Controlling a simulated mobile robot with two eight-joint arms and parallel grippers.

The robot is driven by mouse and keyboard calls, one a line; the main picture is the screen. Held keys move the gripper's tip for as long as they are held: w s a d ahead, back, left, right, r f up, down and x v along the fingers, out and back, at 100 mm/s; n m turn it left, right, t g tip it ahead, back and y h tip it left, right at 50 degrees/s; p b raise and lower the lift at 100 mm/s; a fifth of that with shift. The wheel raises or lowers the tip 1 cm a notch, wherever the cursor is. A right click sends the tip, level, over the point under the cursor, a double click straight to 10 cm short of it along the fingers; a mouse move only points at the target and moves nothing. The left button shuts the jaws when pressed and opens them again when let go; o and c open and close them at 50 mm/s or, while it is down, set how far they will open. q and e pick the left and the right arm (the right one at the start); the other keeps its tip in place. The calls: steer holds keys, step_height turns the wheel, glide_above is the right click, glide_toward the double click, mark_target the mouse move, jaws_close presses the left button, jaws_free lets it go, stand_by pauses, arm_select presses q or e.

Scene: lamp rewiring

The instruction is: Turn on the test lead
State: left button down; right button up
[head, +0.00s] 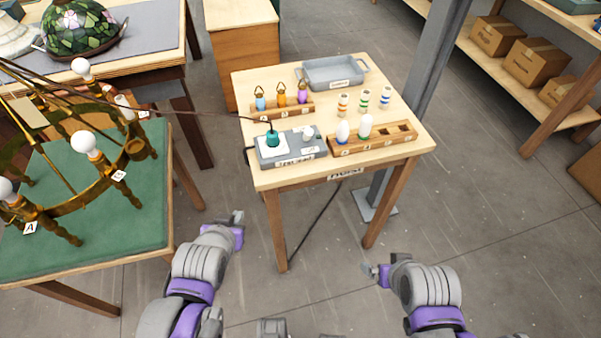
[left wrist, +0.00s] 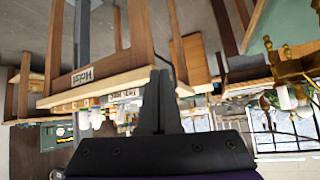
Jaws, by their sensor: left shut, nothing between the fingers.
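The test lead unit is a grey box (head: 290,153) with an unreadable label at the front left of the small wooden table. A teal plug (head: 272,138) stands in its white socket, with a dark cable rising from it toward the brass chandelier. A small white knob or switch (head: 308,133) sits on the box's right part; its setting is too small to tell. My left gripper (head: 238,217) is shut and empty, in front of and below the table's left front corner, apart from the box. Its closed fingers show in the left wrist view (left wrist: 158,100). My right gripper (head: 369,270) is low before the table; its jaws are unclear.
The small table (head: 400,105) also holds a bulb rack (head: 372,143), a lantern-like parts rack (head: 283,108), striped pieces and a grey tray (head: 335,72). A brass chandelier (head: 75,200) stands on the green-topped table at left. A grey post (head: 428,70) rises behind right.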

arm_select(q)
steer(key=w+d+f+m+t+h+b, duration=0.2)
steer(key=w+d+f+t+h+b, duration=0.1)
steer(key=w+d+t+b, duration=0.5)
steer(key=d+m+t+h+b, duration=0.1)
steer(key=h, duration=0.1)
steer(key=d+m+t+h+b, duration=0.1)
steer(key=m+t+b, duration=0.1)
steer(key=shift+d+h+b, duration=0.3)
steer(key=shift+h, duration=0.1)
arm_select(e)
step_height(320, 180, down, 15)
steer(key=shift+r+g, duration=0.2)
steer(key=shift+g, duration=0.1)
arm_select(q)
steer(key=p, duration=0.1)
glide_toward(306, 138)
steer(key=x, duration=0.7)
steer(key=shift+s+r, duration=0.1)
arm_select(e)
steer(key=shift+s+r, duration=0.1)
steer(key=shift+r, duration=0.5)
steer(key=shift+r, duration=0.1)
